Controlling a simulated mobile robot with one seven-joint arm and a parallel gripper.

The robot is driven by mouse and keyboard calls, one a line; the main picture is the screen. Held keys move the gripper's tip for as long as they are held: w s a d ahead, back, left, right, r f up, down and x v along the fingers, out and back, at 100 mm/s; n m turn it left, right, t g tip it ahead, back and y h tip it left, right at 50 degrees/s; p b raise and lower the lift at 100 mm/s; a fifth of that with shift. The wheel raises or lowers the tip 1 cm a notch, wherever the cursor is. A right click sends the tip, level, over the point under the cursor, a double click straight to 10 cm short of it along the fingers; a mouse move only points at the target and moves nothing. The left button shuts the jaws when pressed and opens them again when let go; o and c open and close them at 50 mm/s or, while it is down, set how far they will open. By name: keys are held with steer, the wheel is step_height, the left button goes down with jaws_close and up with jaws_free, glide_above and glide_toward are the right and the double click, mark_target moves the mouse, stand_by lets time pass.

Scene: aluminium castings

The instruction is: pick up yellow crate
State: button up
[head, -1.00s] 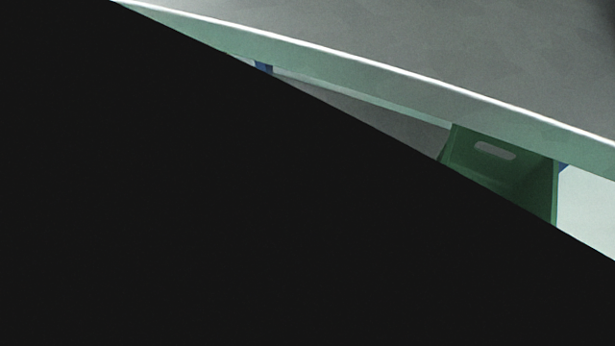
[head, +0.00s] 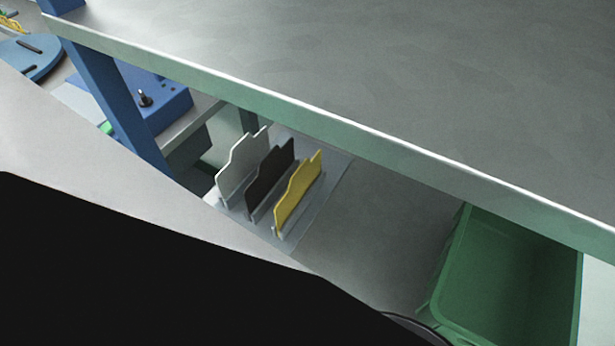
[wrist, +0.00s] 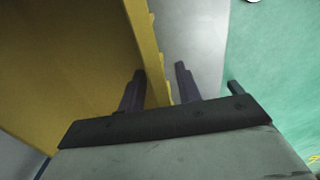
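The yellow crate (wrist: 75,70) fills the left of the wrist view, seen from close above, with its wall (wrist: 150,50) running down between my fingers. My gripper (wrist: 160,82) is open, with one dark finger on the crate's inner side and the other on its outer side. A gap shows between the wall and the right finger. I cannot tell whether the left finger touches the wall. The crate's far parts are out of frame. Neither the yellow crate nor my gripper shows in the head view.
The head view shows a grey shelf (head: 400,70) with a pale front edge. Below it are a green crate (head: 505,275), a rack with white, black and yellow plates (head: 298,195), and a blue post (head: 110,100). Green floor (wrist: 275,60) shows in the wrist view.

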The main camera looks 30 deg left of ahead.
jaws_close()
steer(key=shift+r, duration=0.25)
